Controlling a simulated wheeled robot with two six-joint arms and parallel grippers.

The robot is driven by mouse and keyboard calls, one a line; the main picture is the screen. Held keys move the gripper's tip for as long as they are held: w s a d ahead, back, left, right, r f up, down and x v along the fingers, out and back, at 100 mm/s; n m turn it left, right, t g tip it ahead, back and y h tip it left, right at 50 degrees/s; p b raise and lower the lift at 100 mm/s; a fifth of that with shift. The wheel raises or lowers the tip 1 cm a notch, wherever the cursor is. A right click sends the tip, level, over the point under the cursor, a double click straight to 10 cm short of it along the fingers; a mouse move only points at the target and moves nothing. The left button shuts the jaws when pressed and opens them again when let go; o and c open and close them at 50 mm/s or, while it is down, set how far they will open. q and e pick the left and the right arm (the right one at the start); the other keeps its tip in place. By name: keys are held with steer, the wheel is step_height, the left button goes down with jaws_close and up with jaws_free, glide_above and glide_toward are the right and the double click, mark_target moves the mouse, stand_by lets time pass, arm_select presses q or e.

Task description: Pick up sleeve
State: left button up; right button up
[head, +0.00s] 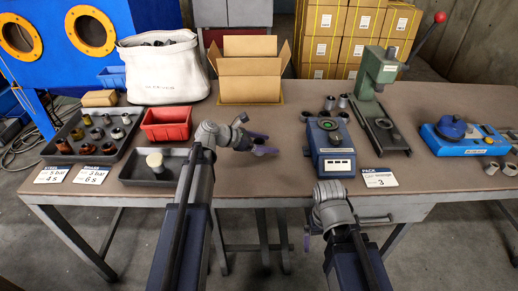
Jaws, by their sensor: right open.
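Several small sleeve-like cylinders (97,133), some brass or brown and some grey, stand in a dark tray (44,150) at the left. More grey ring-like sleeves (330,103) stand behind the small blue device, and others (491,168) are at the far right. I cannot tell which sleeve is meant. My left gripper (261,143) is over the table's middle, left of the blue device, with its purple fingers apart and nothing visible between them. My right gripper (308,240) is low at the table's front edge, open, and partly hidden by its own arm.
A red bin (166,124), a black tray with a cream-topped object (155,160), a white bag (162,70) and an open carton (249,90) stand left of the blue device (331,150). A green press (378,75) and a blue turntable unit (453,128) stand right.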

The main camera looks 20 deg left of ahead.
arm_select(q)
jaws_close()
stand_by(0.5)
